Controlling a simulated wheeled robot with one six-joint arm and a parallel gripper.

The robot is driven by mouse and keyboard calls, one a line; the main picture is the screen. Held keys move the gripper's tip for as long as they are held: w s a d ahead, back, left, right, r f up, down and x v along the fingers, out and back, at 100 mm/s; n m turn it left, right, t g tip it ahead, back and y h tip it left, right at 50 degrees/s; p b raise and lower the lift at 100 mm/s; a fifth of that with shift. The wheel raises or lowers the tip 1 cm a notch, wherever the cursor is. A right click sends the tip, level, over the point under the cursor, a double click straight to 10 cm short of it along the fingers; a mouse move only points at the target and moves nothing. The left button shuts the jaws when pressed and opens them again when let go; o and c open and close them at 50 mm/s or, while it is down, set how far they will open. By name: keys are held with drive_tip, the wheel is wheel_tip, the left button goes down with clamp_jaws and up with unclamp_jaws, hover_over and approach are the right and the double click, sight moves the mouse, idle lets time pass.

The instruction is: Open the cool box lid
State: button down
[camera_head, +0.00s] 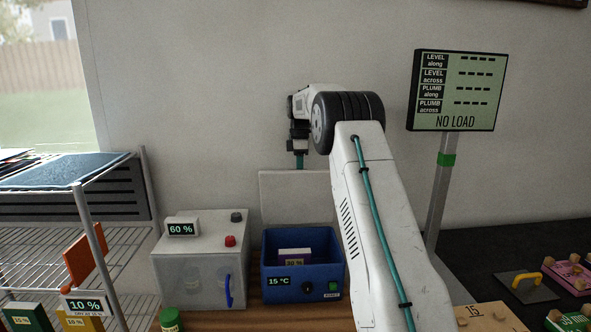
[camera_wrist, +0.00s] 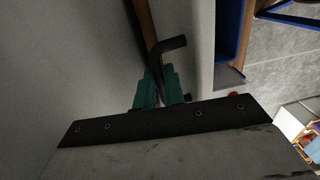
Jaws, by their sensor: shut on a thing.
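The cool box (camera_head: 275,276) is blue, with a 15 °C display on its front, and stands on the wooden bench. Its pale grey lid (camera_head: 290,203) stands up at the back, and the inside of the box is exposed. A small box marked 20 % (camera_head: 295,255) sits inside. My gripper (camera_head: 299,160) is at the lid's top edge. In the wrist view my gripper's green fingers (camera_wrist: 160,84) are shut on a dark bent handle (camera_wrist: 168,46). The blue box wall (camera_wrist: 229,35) shows at the right there. My arm hides part of the lid's right side.
A grey cabinet marked 60 % (camera_head: 200,262) with a blue handle stands close at the left. A wire rack (camera_head: 90,215) is farther left. A display on a post (camera_head: 455,90) reads NO LOAD at the right. The wall is close behind the lid.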

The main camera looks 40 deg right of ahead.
drive_tip(key=shift+d+f, duration=0.1)
drive_tip(key=shift+f, duration=0.2)
drive_tip(key=c, duration=1.5)
unclamp_jaws()
drive_tip(key=shift+w, duration=0.1)
drive_tip(key=shift+r, duration=0.2)
drive_tip(key=r, duration=0.7)
drive_tip(key=shift+w+r, duration=0.25)
drive_tip(key=shift+r, duration=0.05)
